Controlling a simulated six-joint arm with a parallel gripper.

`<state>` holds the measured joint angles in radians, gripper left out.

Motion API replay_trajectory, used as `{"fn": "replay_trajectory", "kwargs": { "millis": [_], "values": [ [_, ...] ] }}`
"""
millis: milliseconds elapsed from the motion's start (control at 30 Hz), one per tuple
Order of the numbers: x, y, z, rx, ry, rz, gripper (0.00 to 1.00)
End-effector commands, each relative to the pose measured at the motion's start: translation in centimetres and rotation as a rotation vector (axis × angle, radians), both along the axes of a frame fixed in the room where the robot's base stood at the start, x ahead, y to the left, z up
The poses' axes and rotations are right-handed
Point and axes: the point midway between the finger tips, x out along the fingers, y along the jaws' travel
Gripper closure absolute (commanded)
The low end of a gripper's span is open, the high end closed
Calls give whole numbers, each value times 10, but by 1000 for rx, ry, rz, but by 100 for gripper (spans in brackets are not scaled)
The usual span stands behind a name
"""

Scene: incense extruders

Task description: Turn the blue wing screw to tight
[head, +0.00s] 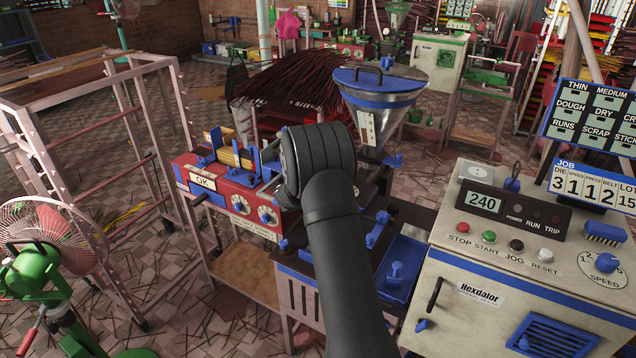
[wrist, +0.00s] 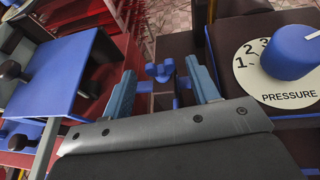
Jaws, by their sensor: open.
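In the wrist view a small blue wing screw (wrist: 160,72) with raised lobes shows between the two fingertips of my gripper (wrist: 160,66). The fingers are blue-grey and stand wide apart, with a gap on each side of the screw. I see no contact, and cannot tell how far the tips are from it in depth. The screw's lower part merges with dark and blue parts behind the gripper body. In the head view my black arm hides the gripper; several blue fittings show there, and I cannot tell whether this screw is among them.
A blue pressure dial (wrist: 293,52) stands close on the right in the wrist view. A blue plate (wrist: 62,72) with a black knob is close on the left. In the head view a blue-rimmed hopper (head: 381,95) rises behind my arm, and a cream control cabinet (head: 500,265) stands right.

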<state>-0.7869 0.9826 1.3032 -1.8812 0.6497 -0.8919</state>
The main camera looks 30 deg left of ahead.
Motion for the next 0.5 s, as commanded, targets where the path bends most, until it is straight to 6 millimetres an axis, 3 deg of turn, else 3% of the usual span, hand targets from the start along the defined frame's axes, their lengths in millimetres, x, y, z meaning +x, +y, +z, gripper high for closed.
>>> {"fn": "replay_trajectory", "kwargs": {
  "millis": [367,500],
  "values": [
    [6,1,-2,1,-1,0,45],
    [6,1,-2,1,-1,0,71]
  ]
}}
